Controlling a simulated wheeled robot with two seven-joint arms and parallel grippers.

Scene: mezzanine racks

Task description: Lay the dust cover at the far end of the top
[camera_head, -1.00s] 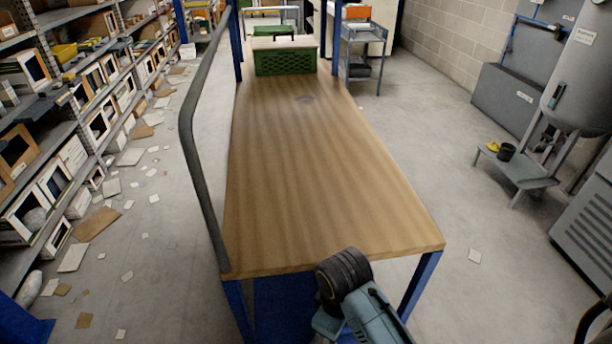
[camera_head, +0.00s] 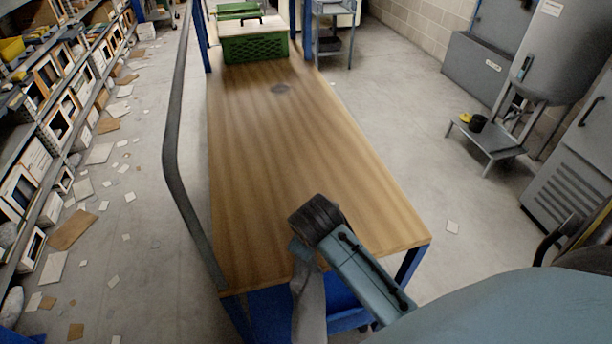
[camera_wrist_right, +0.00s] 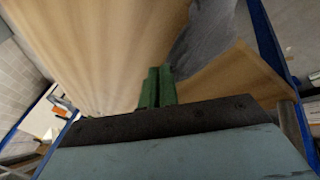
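A long wooden top (camera_head: 290,150) runs away from me on blue legs. A grey cloth-like piece, apparently the dust cover (camera_head: 308,300), hangs beside the near edge of the top, below my right gripper (camera_head: 303,258). In the right wrist view the grey cover (camera_wrist_right: 205,40) spreads from the tips of the green fingers (camera_wrist_right: 158,87), which are close together on it. The exact grip point is partly hidden. My left gripper is not in view.
A green crate (camera_head: 255,50) with a pale top stands at the far end, between blue posts. A grey rail (camera_head: 172,150) runs along the left side. Shelves (camera_head: 60,130) stand left, with litter on the floor. A low stand (camera_head: 490,140) and grey cabinet (camera_head: 570,185) stand right.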

